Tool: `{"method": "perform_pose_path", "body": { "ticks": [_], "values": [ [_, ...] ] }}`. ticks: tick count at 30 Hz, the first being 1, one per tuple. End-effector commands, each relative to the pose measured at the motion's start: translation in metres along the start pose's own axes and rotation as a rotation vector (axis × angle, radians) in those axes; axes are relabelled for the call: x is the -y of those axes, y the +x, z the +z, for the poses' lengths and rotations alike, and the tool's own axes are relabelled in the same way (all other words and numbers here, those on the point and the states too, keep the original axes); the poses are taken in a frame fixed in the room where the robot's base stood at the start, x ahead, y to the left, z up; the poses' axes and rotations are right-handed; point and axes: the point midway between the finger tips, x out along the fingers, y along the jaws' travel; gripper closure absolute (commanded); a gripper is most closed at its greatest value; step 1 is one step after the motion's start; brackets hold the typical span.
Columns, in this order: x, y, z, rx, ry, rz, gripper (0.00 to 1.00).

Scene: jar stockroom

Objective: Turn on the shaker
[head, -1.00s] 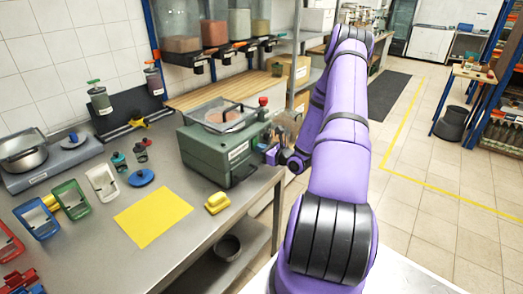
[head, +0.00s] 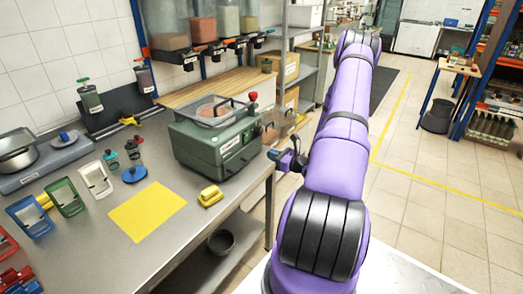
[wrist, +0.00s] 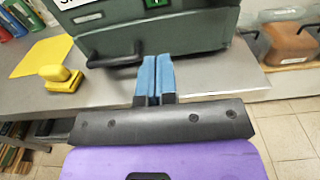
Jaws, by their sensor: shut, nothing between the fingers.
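The shaker is a green box-shaped machine (head: 212,145) with a clear-sided tray on top and a red knob (head: 253,97) at its upper right corner. It stands on the steel bench near the right end. In the wrist view its green body (wrist: 160,32) fills the top, with a black handle low on its face. My gripper (wrist: 154,80) has blue fingers pressed together and empty. They point at the shaker's lower face; I cannot tell whether they touch it. In the head view my gripper (head: 277,154) is just right of the shaker, beyond the bench edge.
A yellow block-like object (head: 210,196) and a yellow sheet (head: 147,212) lie left of the shaker on the bench (head: 105,258). Bins with brown contents (wrist: 290,42) stand right of the shaker.

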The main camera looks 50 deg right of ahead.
Motion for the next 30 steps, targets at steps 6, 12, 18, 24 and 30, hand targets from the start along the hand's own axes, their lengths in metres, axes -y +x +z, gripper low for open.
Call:
{"method": "perform_pose_path", "body": {
  "ticks": [6, 12, 18, 24, 30],
  "values": [
    [0.0, -0.027, -0.005, -0.001, 0.001, -0.001, 1.0],
    [0.0, -0.035, -0.007, 0.0, 0.001, 0.0, 1.0],
    [0.0, -0.035, -0.007, 0.0, 0.001, 0.0, 1.0],
    [0.0, -0.035, -0.007, 0.0, 0.001, 0.0, 1.0],
    [-0.001, -0.034, -0.006, 0.0, -0.001, 0.003, 1.0]
  ]
}}
